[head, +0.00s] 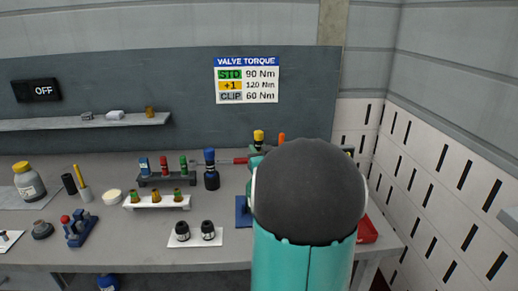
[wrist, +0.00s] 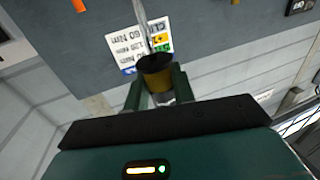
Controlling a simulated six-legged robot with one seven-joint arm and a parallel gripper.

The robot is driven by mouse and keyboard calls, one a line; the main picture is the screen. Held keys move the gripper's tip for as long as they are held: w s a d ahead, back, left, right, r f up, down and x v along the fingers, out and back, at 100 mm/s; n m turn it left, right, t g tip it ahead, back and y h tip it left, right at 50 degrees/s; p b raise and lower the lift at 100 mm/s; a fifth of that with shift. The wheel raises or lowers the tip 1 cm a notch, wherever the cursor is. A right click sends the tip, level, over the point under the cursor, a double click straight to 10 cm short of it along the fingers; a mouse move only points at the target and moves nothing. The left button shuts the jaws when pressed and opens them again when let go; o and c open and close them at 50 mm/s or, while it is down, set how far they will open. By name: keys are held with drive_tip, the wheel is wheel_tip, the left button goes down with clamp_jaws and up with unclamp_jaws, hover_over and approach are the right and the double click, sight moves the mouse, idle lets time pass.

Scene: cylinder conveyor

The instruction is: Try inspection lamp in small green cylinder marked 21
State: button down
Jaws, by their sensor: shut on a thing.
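My gripper (wrist: 157,92) shows in the wrist view with its two green fingers shut on a short amber-brown piece with a black rim (wrist: 154,67). A pale grey rod runs up from this piece to the top of the picture. I cannot tell for certain whether it is the inspection lamp. A small green cylinder (head: 183,164) stands at the right end of a dark rack, beside a red and a blue one. No number 21 is readable on it.
A workbench (head: 225,252) runs across the head view. A white rack (head: 157,202) holds several small pieces. A dark blue bottle (head: 211,170), two black knobs on a white plate (head: 194,236) and a red tray (head: 367,230) stand near. A torque sign (head: 246,80) hangs behind.

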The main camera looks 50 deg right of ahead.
drive_tip(key=shift+f, duration=1.55)
